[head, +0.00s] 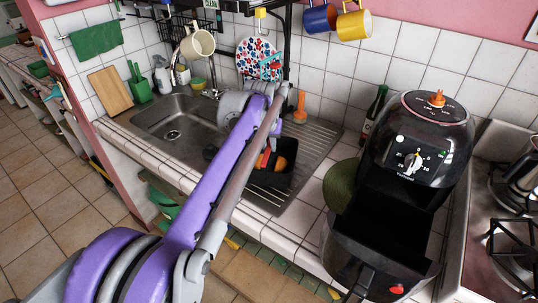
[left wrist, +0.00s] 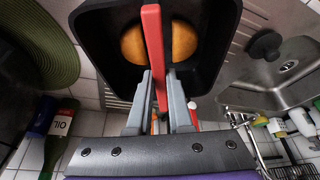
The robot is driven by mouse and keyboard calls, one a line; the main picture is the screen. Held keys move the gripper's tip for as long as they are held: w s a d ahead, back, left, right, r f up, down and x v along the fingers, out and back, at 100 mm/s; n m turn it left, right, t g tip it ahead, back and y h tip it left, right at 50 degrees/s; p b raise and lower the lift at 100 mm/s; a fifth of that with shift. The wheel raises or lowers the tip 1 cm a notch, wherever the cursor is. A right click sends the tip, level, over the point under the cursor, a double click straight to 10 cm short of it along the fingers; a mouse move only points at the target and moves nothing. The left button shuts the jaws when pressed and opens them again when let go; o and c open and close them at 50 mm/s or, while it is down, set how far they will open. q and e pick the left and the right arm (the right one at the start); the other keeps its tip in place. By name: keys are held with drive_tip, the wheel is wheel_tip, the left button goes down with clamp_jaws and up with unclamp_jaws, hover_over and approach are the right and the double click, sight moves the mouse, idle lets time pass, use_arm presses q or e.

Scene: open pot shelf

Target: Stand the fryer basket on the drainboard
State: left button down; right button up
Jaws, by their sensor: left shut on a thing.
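The fryer basket (head: 284,178) is a black square bin with a red handle and rounded orange-brown food inside. In the head view it is at the drainboard (head: 322,138), partly behind my left arm. I cannot tell whether its bottom touches the drainboard. In the left wrist view the basket (left wrist: 215,30) fills the top middle. My left gripper (left wrist: 158,90) is shut on the red handle (left wrist: 153,45). In the head view the fingers are mostly hidden by my arm. My right gripper is not in view.
The sink (head: 172,118) lies left of the drainboard. The black air fryer (head: 418,140) stands at the right with its front open. A round green mat (head: 340,185) lies between it and the drainboard.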

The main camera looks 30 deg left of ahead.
use_arm(q)
drive_tip(key=shift+f, duration=1.55)
drive_tip(key=shift+f, duration=0.15)
drive_tip(key=c, duration=0.8)
unclamp_jaws()
drive_tip(key=shift+c, duration=0.2)
drive_tip(key=v, duration=1.2)
drive_tip(key=shift+p, duration=0.35)
drive_tip(key=s+d+f+m, duration=0.1)
drive_tip(key=s+d+f, duration=0.3)
drive_tip(key=s+f, duration=0.3)
drive_tip(key=s+d+f+m+h, duration=0.1)
drive_tip(key=s+d+f, duration=0.4)
drive_tip(key=s+f, duration=0.2)
drive_tip(key=s+d+f+m, duration=0.1)
drive_tip(key=s+d+f, duration=0.3)
drive_tip(key=s+f, duration=0.4)
drive_tip(key=s, duration=0.2)
drive_tip(key=shift+s+d+m+t, duration=0.2)
drive_tip(key=shift+s+m+t, duration=0.1)
drive_tip(key=shift+s+t, duration=0.1)
